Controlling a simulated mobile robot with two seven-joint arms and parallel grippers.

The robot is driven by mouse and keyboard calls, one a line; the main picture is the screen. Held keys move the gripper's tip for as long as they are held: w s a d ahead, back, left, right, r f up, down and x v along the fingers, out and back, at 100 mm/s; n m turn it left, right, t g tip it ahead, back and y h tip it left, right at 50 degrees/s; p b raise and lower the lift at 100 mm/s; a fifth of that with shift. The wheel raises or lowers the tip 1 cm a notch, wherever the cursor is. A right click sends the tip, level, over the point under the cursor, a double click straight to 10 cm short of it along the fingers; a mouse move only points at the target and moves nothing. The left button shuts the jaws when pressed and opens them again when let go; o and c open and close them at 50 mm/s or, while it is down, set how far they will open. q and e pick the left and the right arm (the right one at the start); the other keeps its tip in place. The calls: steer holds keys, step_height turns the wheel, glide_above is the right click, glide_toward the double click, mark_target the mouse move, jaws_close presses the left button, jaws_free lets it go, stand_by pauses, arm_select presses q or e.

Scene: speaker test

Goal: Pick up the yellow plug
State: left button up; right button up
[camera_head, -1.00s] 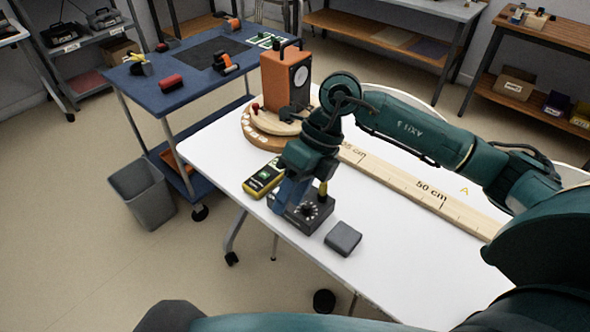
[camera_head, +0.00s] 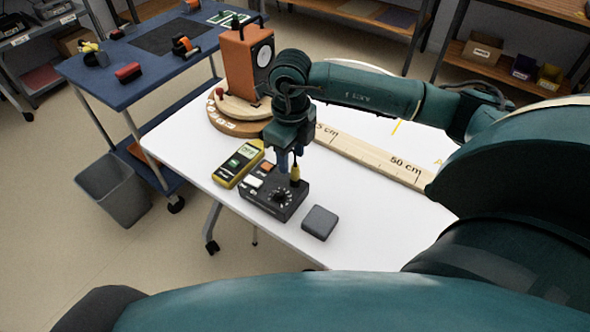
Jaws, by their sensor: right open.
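The yellow plug (camera_head: 296,173) stands upright on the back right part of a black control box (camera_head: 262,208) with a dial. A dark upper part of the plug shows just under the gripper. My right gripper (camera_head: 291,158) points down right above the box. My left gripper is not in view.
A yellow meter (camera_head: 238,165) lies left of the box and a grey block (camera_head: 320,222) right of it. Behind stand an orange speaker-like unit (camera_head: 240,65) on a round wooden base (camera_head: 225,124) and a long ruler (camera_head: 375,160). The white table (camera_head: 380,225) is bare at front right.

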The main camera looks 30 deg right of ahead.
mark_target(295, 166)
steer(key=f, duration=0.2)
steer(key=d+f, duration=0.1)
steer(key=shift+s+f+p, duration=0.1)
steer(key=shift+f+p, duration=0.25)
steer(key=shift+f, duration=0.05)
steer(key=shift+a+f, duration=0.1)
steer(key=shift+f, duration=0.4)
steer(key=shift+c, duration=0.5)
jaws_close()
